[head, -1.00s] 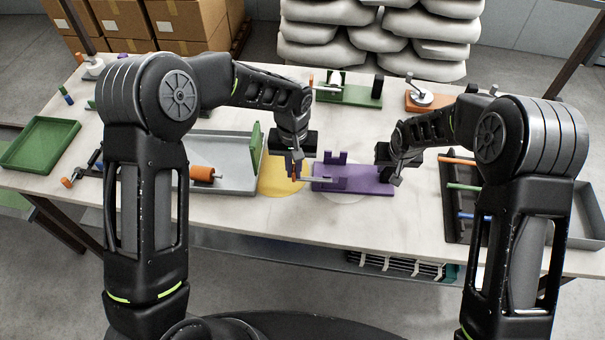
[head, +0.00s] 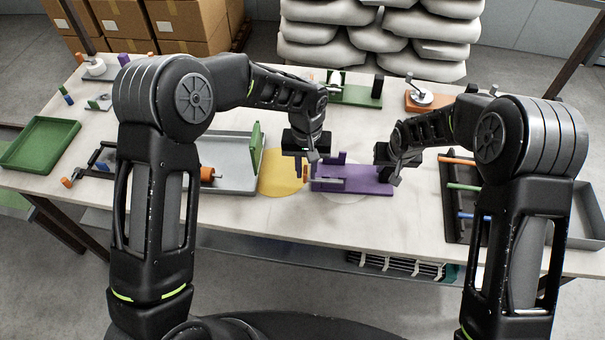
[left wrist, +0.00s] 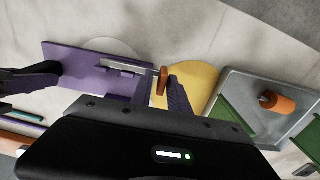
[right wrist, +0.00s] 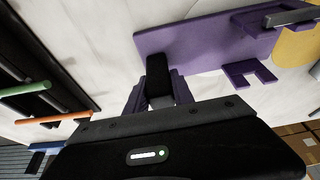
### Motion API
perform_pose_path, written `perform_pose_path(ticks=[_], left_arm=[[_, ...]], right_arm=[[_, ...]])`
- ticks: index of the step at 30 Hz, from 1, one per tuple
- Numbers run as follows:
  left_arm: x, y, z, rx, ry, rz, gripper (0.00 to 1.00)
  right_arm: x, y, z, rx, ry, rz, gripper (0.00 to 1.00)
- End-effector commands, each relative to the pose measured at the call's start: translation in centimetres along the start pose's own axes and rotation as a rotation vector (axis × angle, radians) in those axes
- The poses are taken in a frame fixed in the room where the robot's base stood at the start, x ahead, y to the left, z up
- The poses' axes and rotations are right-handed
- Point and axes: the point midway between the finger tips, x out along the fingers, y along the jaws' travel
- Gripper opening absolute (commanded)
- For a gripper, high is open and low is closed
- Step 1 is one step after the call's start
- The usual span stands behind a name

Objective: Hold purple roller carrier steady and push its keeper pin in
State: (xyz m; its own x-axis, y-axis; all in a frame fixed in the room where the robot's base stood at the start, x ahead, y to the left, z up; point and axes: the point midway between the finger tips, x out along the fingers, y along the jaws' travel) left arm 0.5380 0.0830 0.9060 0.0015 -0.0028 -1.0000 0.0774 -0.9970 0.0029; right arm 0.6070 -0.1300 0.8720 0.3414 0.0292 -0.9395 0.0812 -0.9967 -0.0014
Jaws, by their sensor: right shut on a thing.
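The purple roller carrier (head: 365,180) lies on the table in front of me, its plate seen in the left wrist view (left wrist: 75,68) too. The keeper pin has an orange head (left wrist: 163,82) and a grey shaft (left wrist: 130,66) running along the carrier's left end; the orange head (head: 305,172) stands out past that end. How deep the pin sits I cannot tell. My right gripper (right wrist: 158,97) is shut on the carrier's black post (right wrist: 158,72).
A yellow disc (head: 283,178) lies left of the carrier, beside a grey tray (head: 235,183). A rack with coloured rods (head: 462,188) is on the right. A green fixture (head: 345,97) and an orange one (head: 425,102) stand behind. The table's front edge is near.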

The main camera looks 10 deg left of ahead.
Motion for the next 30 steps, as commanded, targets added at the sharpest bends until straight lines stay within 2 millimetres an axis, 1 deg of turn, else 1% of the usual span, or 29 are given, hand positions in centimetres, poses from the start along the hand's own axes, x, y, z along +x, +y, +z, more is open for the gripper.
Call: perform_pose_path(ticks=[1,4,13,17,20,23,30], left_arm=[[0.0,-0.1,0.0,0.0,0.0,-0.001,0.26],[0.0,-0.1,0.0,-0.001,-0.001,-0.001,0.34],[-0.1,-0.2,0.0,-0.001,-0.001,-0.002,0.34],[-0.9,-0.2,0.0,-0.001,0.0,-0.003,0.34],[-2.3,-0.2,-0.1,-0.001,0.002,-0.002,0.34],[-4.1,-0.1,-0.1,-0.001,0.003,-0.001,0.34],[-9.1,-0.1,-0.1,-0.001,0.003,0.0,0.34]], right_arm=[[0.0,0.0,-0.1,0.001,0.001,0.0,0.0],[0.0,0.0,-0.1,0.002,0.001,0.0,0.0],[0.0,0.1,-0.1,0.003,0.001,0.001,0.0],[0.0,0.2,-0.1,0.003,0.001,0.002,0.0],[0.0,0.2,-0.1,0.003,0.001,0.002,0.0],[0.0,0.2,-0.1,0.003,0.001,0.002,0.0],[0.0,0.2,-0.1,0.002,0.001,0.002,0.0]])
